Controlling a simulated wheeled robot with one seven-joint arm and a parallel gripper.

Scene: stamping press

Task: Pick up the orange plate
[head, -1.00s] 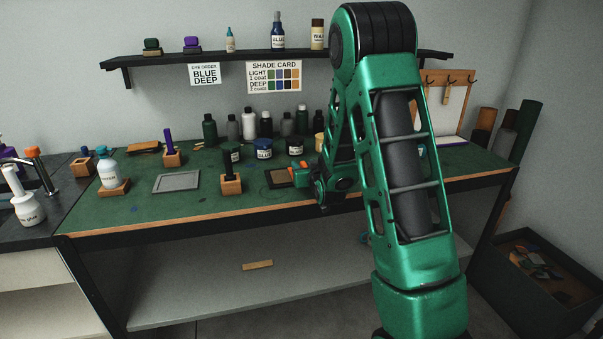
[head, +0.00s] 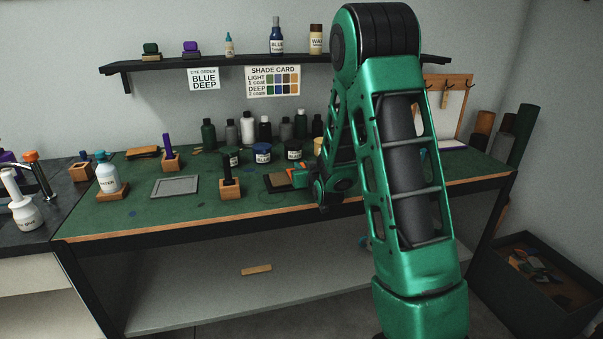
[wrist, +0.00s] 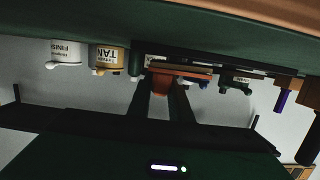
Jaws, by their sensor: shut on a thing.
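The orange plate (wrist: 161,83) shows between my gripper's two dark fingers in the wrist view, which is upside down. My gripper (wrist: 162,92) is shut on it. In the head view, part of the orange plate (head: 300,178) shows low over the bench, beside a dark flat block (head: 277,184). My arm hides much of the gripper and the area to its right there. I cannot tell whether the plate touches the bench or the block.
The green-topped bench (head: 130,213) holds a grey frame (head: 175,187), a stamp in a wooden block (head: 231,189) and dye jars (head: 263,153). Several bottles (head: 247,127) stand along the back. A shelf (head: 220,62) hangs above. The bench's front middle is clear.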

